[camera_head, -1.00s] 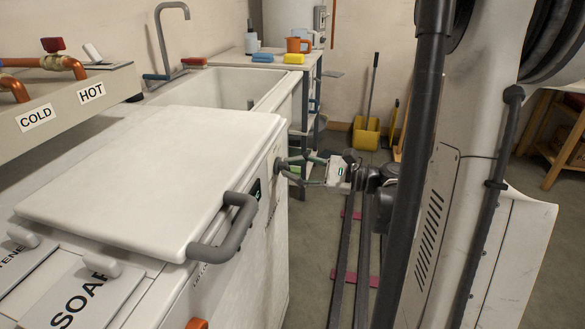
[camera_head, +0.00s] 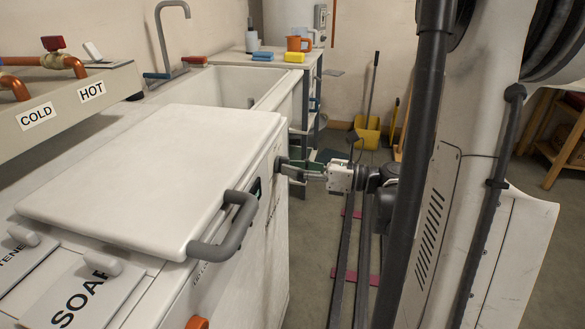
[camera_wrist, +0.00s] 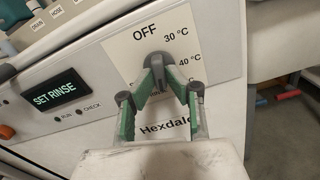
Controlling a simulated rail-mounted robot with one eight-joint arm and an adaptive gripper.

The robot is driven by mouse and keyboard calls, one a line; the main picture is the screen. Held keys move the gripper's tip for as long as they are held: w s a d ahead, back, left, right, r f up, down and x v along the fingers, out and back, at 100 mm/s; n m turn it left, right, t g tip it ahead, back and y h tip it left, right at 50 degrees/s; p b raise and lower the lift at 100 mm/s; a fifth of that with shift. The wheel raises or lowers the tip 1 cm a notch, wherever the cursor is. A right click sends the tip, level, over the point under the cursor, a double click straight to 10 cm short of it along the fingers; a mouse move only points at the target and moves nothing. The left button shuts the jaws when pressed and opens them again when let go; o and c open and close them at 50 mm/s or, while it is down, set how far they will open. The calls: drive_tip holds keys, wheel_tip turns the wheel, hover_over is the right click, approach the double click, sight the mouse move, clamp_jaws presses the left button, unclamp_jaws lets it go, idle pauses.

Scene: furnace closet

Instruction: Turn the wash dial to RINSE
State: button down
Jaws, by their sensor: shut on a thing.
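The wash dial (camera_wrist: 155,62) is a dark grey knob on a pale label plate on the washer's front panel, seen in the wrist view. OFF is above it, with 30 °C and 40 °C on its right. The lower labels are partly hidden by my fingers, and I cannot tell which mark the dial points at. My gripper (camera_wrist: 162,78) is shut on the dial, with a green-padded finger on each side. In the head view my gripper (camera_head: 284,167) reaches the washer front from the right, and the dial is mostly hidden. The display (camera_wrist: 55,91) reads SET RINSE.
The washer's white lid (camera_head: 155,175) is closed, with a grey handle (camera_head: 230,228) sticking out near the front. A sink (camera_head: 215,88) stands behind it. The floor to the right has a yellow dustpan (camera_head: 367,133). RUN and CHECK lights sit below the display.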

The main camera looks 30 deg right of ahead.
drive_tip(key=shift+m, duration=0.6)
drive_tip(key=c, duration=1.7)
unclamp_jaws()
drive_tip(key=shift+c, duration=0.2)
drive_tip(key=v, duration=1.2)
